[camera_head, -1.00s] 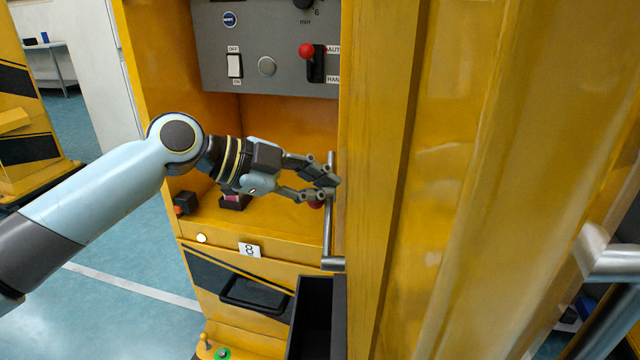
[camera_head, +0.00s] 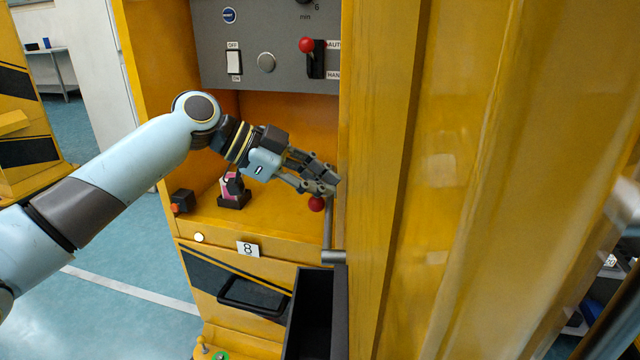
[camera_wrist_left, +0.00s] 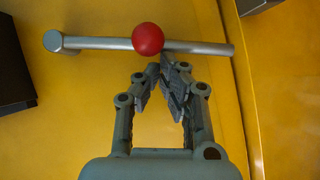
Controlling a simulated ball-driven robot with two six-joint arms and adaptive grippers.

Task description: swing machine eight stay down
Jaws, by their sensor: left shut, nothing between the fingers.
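Machine eight is the yellow cabinet with a white "8" label (camera_head: 248,249) on its front ledge. A red ball (camera_head: 317,203) sits by a silver bar (camera_head: 327,236) beside the yellow upright. In the left wrist view the red ball (camera_wrist_left: 148,39) overlaps the silver bar (camera_wrist_left: 95,43), which lies across the top of the picture. I cannot tell whether the ball is fixed to that bar. My left gripper (camera_head: 331,187) is shut and empty, with its fingertips just above the ball, hiding the bar's upper part. In the wrist view the fingertips (camera_wrist_left: 161,70) are just below the ball. My right gripper is not in view.
A grey control panel (camera_head: 266,85) with a white switch and a red-knobbed lever (camera_head: 307,45) is above. A pink and black part (camera_head: 233,192) and a small dark block (camera_head: 182,201) stand on the ledge. The yellow upright (camera_head: 375,200) closes off the right side. A dark open bin (camera_head: 310,315) is below.

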